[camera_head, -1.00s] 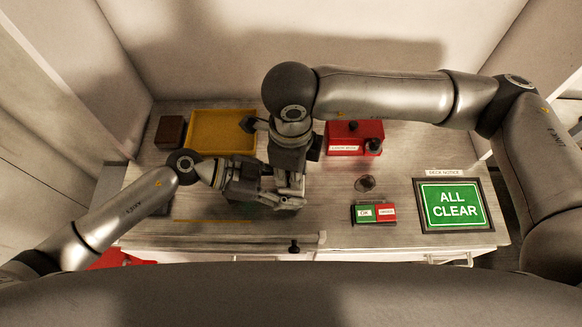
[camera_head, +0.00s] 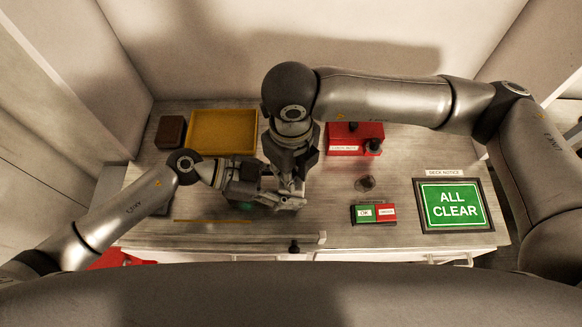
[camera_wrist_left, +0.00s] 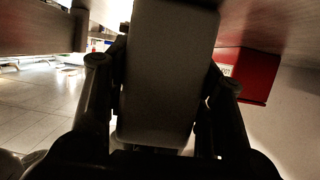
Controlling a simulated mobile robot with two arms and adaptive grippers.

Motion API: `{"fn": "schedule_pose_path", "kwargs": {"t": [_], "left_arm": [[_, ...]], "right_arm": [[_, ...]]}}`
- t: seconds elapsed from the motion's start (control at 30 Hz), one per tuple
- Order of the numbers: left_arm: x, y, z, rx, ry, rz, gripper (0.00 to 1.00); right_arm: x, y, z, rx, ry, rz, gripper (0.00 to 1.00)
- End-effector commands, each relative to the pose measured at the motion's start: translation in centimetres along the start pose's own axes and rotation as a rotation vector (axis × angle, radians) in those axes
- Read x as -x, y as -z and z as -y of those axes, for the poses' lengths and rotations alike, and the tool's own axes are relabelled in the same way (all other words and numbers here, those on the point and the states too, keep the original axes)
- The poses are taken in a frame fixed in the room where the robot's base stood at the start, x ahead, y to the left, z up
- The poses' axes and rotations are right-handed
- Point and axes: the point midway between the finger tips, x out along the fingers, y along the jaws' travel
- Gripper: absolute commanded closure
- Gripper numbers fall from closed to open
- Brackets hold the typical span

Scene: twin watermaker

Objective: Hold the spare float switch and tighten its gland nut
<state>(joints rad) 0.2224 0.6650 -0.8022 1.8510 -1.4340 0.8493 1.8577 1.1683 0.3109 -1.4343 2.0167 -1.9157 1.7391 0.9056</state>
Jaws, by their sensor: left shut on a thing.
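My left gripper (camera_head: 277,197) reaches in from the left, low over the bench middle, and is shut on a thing. In the left wrist view, a plain grey block (camera_wrist_left: 167,70) fills the space between its two dark fingers. It is likely the float switch, but its shape is too hidden to be sure. My right gripper (camera_head: 289,182) points down from above, right at the left gripper. Its fingers overlap the left one's, so their opening is unclear. The gland nut cannot be made out.
A yellow tray (camera_head: 222,132) and a brown box (camera_head: 170,132) stand at the back left. A red box (camera_head: 343,143) stands at the back right. A green-and-red block (camera_head: 374,214) and an ALL CLEAR sign (camera_head: 453,206) lie on the right. The front-left bench holds a thin yellow strip (camera_head: 212,221).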

Motion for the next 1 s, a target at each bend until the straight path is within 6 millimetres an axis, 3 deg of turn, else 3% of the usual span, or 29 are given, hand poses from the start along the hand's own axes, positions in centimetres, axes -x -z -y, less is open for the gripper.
{"fn": "schedule_pose_path", "kwargs": {"t": [0.37,0.4,0.57,0.87,1.0], "left_arm": [[-0.1,0.0,-0.1,0.001,-0.003,0.0,0.88],[-0.1,0.0,-0.1,0.001,-0.003,0.0,0.88],[-0.1,-0.1,-0.1,0.001,-0.003,0.0,0.88],[-0.1,-0.1,-0.1,0.002,-0.002,0.0,0.88],[0.0,-0.1,-0.1,0.002,-0.002,0.001,0.88]], "right_arm": [[0.1,-0.2,0.0,-0.007,-0.001,0.007,1.0],[0.1,-0.2,0.0,-0.007,-0.001,0.007,0.78],[0.1,-0.1,0.0,-0.006,-0.001,0.005,0.58],[0.1,-0.1,0.0,-0.005,-0.001,0.002,0.57],[1.1,-0.1,0.0,-0.005,-0.002,0.004,0.57]]}}
